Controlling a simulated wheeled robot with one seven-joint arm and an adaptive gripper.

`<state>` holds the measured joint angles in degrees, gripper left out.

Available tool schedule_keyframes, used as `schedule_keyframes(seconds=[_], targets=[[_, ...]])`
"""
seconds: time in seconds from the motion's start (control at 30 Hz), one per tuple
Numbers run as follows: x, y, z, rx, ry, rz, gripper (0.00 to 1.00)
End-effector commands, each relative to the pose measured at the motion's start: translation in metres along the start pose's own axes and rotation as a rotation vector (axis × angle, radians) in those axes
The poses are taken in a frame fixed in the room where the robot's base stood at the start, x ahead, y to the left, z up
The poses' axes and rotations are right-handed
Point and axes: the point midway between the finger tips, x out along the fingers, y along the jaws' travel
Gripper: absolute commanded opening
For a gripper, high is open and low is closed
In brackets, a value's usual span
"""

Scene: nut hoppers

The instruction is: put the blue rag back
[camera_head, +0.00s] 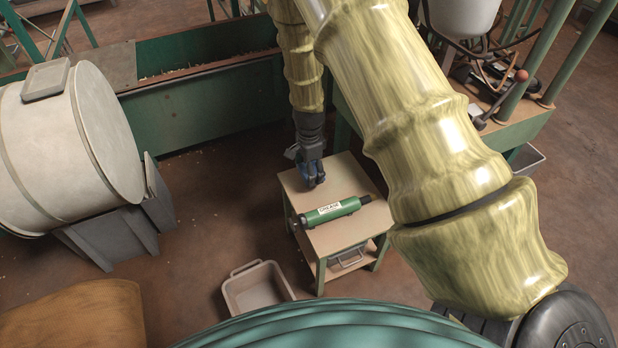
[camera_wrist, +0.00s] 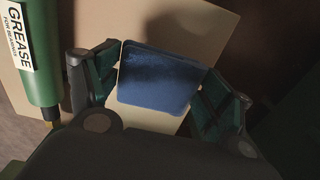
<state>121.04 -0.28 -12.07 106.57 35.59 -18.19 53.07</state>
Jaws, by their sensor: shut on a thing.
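My gripper (camera_head: 312,176) points down over the far part of a small table (camera_head: 345,232). In the wrist view my gripper (camera_wrist: 158,85) has its two fingers on either side of the blue rag (camera_wrist: 157,78), a flat folded square with rounded corners, and is shut on it. In the head view the rag is mostly hidden by the fingers, with some blue showing. The table top (camera_wrist: 150,119) shows beyond the rag in the wrist view. I cannot tell whether the rag touches the table.
A green grease tube (camera_head: 331,211) lies across the table nearer to me; it also shows at the left of the wrist view (camera_wrist: 38,50). An empty grey tub (camera_head: 257,288) stands on the floor at the table's left. A pale drum (camera_head: 70,140) is further left.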

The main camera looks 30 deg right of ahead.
Motion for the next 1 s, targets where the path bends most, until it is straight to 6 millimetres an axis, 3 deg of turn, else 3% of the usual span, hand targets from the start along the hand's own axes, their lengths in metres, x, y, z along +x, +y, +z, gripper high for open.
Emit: schedule_keyframes(seconds=[0.27,0.67,0.7,0.77,0.8,1.0], targets=[[0.033,0.001,0.0,0.0,0.0,0.001,0.57],[0.036,0.001,0.0,0.0,0.0,0.001,0.57],[0.036,0.001,0.0,0.0,0.0,0.001,0.85],[0.036,0.001,0.0,0.0,0.0,0.001,0.96],[0.036,0.001,0.0,0.0,0.0,0.001,1.0],[0.036,0.001,0.0,0.0,0.0,0.001,1.0]])
